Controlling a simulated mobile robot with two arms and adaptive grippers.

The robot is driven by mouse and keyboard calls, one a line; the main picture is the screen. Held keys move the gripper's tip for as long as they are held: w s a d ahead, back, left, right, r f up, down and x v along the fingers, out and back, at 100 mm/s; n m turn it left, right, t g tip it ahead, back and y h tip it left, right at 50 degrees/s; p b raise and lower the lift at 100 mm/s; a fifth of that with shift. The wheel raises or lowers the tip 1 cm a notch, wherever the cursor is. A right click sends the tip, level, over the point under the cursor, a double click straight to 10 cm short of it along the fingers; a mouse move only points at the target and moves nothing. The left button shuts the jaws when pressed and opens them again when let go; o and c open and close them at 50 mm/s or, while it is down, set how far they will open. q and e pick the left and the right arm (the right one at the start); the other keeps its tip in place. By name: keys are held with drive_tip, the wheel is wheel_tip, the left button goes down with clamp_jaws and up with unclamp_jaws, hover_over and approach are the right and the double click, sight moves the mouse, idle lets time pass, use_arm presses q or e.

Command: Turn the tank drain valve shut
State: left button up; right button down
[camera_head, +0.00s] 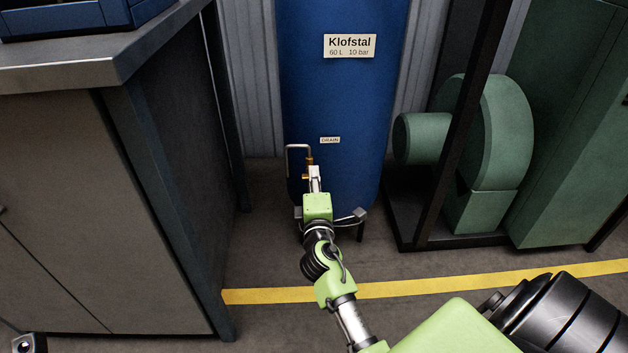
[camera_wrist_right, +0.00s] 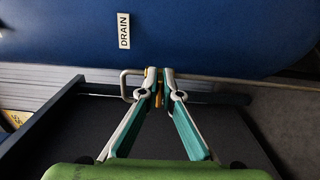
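The blue tank (camera_head: 340,100) stands upright at the back, with a small DRAIN label (camera_head: 330,140) low on its front; the label also shows in the right wrist view (camera_wrist_right: 124,30). Below it is the brass drain valve (camera_head: 310,161), beside a bent grey pipe (camera_head: 288,160). My right gripper (camera_head: 314,172) reaches the valve from the front. In the right wrist view its fingertips (camera_wrist_right: 160,74) are close together on either side of a narrow brass part (camera_wrist_right: 159,92), and appear to grip it. The handle's angle is mostly hidden. My left gripper is not clearly visible.
A grey workbench cabinet (camera_head: 100,200) stands close on the left. A green machine (camera_head: 498,130) in a dark frame (camera_head: 450,150) is on the right. Floor with a yellow line (camera_head: 420,286) lies open in front of the tank.

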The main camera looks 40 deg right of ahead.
drive_tip(key=shift+f+m, duration=0.15)
drive_tip(key=shift+m, duration=0.55)
drive_tip(key=c, duration=2.2)
unclamp_jaws()
drive_tip(key=shift+c, duration=0.2)
